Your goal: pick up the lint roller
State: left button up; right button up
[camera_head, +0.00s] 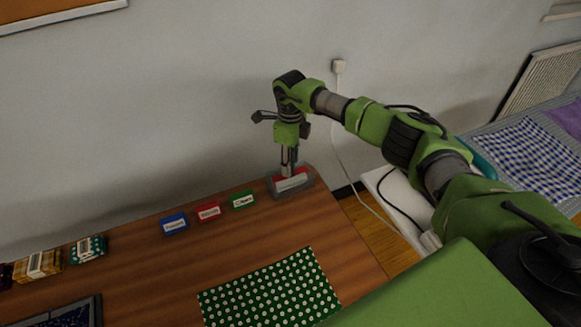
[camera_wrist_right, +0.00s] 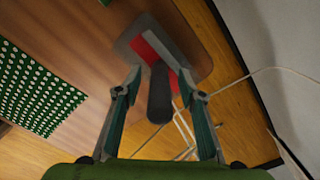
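The lint roller shows as a dark, rounded handle (camera_wrist_right: 160,95) pointing up toward the right wrist camera. Its lower end meets a grey tray (camera_wrist_right: 128,42) with a red area inside; the roller's head cannot be made out. In the head view the tray (camera_head: 306,184) sits at the table's far right corner. My right gripper (camera_head: 289,166) points down over this tray. In the right wrist view my right gripper (camera_wrist_right: 159,78) is open, with one finger on each side of the handle and visible gaps between. My left gripper is not in view.
Blue (camera_head: 173,223), red (camera_head: 208,211) and green (camera_head: 242,199) small labelled boxes stand left of the tray on the wooden table (camera_head: 150,270). A green dotted cloth (camera_head: 270,290) lies nearer. Patterned bundles (camera_head: 88,248) lie at left. The wall (camera_head: 180,100) is close behind.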

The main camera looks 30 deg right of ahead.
jog(key=shift+f, duration=0.3)
grip_shut()
jog(key=shift+r, duration=0.1)
jog(key=shift+r, duration=0.1)
